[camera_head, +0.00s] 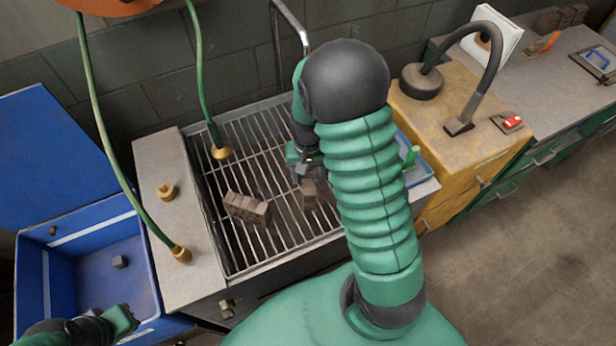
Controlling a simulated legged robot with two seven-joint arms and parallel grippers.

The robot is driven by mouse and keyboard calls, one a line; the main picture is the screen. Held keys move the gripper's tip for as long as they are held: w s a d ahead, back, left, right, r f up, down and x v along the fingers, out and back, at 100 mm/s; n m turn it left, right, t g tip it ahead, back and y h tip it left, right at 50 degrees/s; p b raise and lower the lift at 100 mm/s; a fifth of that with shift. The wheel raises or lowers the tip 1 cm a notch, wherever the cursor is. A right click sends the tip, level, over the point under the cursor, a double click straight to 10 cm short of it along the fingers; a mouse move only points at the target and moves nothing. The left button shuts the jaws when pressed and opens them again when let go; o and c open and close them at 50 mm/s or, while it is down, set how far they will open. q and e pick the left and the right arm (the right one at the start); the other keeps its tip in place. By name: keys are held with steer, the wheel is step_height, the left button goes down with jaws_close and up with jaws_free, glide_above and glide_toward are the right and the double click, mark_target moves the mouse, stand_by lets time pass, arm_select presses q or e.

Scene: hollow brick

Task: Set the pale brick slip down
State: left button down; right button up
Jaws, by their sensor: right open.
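A small brownish piece (309,194), which I take to be the brick slip, shows on or just above the metal grate, directly under my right gripper (309,178). The gripper is open and points down at it. I cannot tell whether the fingers still touch the piece. A hollow brick (247,209) lies on the grate (225,172) to the left, apart from the gripper. My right arm's green sleeve hides the right part of the grate. My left gripper (124,320) is at the lower left, near the blue bin; its jaw opening is unclear.
A blue bin (45,285) with a small dark piece stands at the left. Green hoses with brass ends (180,254) hang over the grate's left side. A yellow cabinet (452,160) with a dark bent-neck fixture stands at the right. Bare grate shows between brick and gripper.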

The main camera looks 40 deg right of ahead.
step_height(320, 180, up, 10)
steer(key=s+a+f+n+t, duration=0.1)
steer(key=s+a+n, duration=0.1)
steer(key=a+n, duration=0.2)
steer(key=s+a+f+n+t, duration=0.1)
steer(key=a+n, duration=0.3)
steer(key=a, duration=0.6)
steer(key=shift+s+a+f+t, duration=0.2)
steer(key=shift+s+f+t, duration=0.15)
steer(key=shift+s, duration=0.5)
steer(key=shift+a, duration=0.2)
steer(key=shift+d, duration=0.15)
